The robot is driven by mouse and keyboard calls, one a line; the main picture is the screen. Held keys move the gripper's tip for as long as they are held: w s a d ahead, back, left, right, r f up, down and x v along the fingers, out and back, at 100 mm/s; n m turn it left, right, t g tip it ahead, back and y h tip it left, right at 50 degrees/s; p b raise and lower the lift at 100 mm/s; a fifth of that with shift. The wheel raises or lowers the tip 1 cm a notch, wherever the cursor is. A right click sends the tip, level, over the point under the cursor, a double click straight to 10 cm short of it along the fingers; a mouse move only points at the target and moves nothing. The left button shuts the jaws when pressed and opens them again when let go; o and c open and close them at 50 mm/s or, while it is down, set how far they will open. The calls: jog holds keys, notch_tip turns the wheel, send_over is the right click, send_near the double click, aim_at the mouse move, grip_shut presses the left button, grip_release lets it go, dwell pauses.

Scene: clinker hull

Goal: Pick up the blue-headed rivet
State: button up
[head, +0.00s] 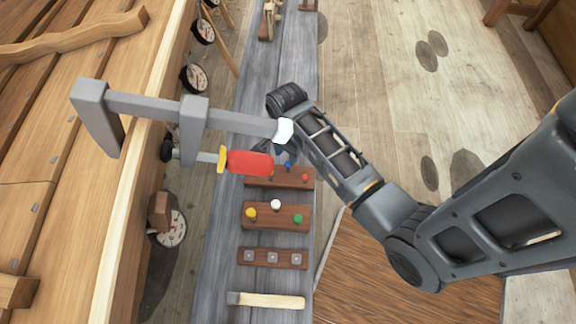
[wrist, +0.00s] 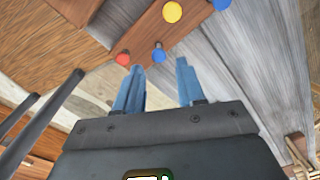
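In the wrist view a blue-headed rivet (wrist: 158,55) stands at the near edge of a brown wooden block, beside a red-headed one (wrist: 122,58). A yellow-headed one (wrist: 172,12) and a second blue head (wrist: 221,4) are farther up. My gripper (wrist: 160,67) is open with blue fingers apart and nothing between them. The near blue head appears beyond the gap between the fingertips, not gripped. In the head view the block (head: 262,183) lies on the grey plank, and a clamp and my arm hide most of my gripper.
A large grey clamp (head: 140,105) with a red handle (head: 250,162) reaches over the plank (head: 222,270). A second block (head: 262,222) holds yellow, white and green heads. The planked hull (head: 75,190) rises at left.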

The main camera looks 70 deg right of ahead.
aim_at(288, 169)
jog(key=shift+s+d+f+b, duration=0.1)
jog(key=shift+d+f+b, duration=0.1)
jog(key=shift+f, duration=1.75)
jog(key=shift+s+d+f+b, duration=0.1)
jog(key=shift+f+b, duration=0.1)
jog(key=shift+f, duration=1.7)
jog(key=shift+a, duration=0.1)
grip_shut()
